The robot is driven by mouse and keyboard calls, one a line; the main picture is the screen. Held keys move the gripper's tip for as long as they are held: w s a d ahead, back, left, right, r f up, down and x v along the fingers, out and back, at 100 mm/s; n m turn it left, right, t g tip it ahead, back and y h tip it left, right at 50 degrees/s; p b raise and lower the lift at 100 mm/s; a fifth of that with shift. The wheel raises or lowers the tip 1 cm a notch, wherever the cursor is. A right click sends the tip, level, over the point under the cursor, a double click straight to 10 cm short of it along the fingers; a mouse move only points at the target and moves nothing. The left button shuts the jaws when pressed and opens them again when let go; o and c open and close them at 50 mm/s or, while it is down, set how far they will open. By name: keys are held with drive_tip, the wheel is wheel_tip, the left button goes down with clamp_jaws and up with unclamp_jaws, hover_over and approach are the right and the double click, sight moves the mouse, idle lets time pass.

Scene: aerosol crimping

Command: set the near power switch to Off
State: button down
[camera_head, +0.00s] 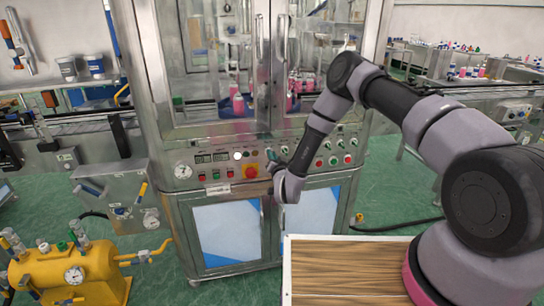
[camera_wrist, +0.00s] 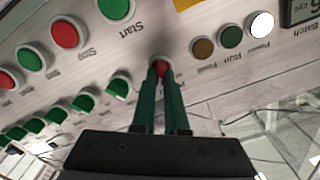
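My gripper (camera_wrist: 161,72) reaches the front control panel of the cabinet. Its two green fingers lie close together with only a thin gap between them. A small round red control (camera_wrist: 160,62) shows right at the fingertips, partly covered by them. It sits in the row beside the indicator lamps, where a power switch could be, but its label and position are hidden. I cannot tell whether the tips touch it.
The wrist view is upside down. A green Start button (camera_wrist: 116,8), a red Stop button (camera_wrist: 66,33) and a white lamp (camera_wrist: 262,25) flank the fingertips. Several green controls (camera_wrist: 115,82) line the panel's edge. Glass cabinet doors (camera_head: 225,65) stand above.

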drive_tip(key=shift+n, duration=0.3)
drive_tip(key=n, duration=1.1)
drive_tip(key=shift+s+a, duration=0.1)
drive_tip(key=shift+a, duration=0.2)
drive_tip(key=shift+n, duration=0.3)
drive_tip(key=c, duration=0.9)
unclamp_jaws()
drive_tip(key=shift+c, duration=0.2)
drive_tip(key=v, duration=1)
drive_tip(key=shift+s, duration=0.4)
drive_tip(key=shift+d, duration=0.1)
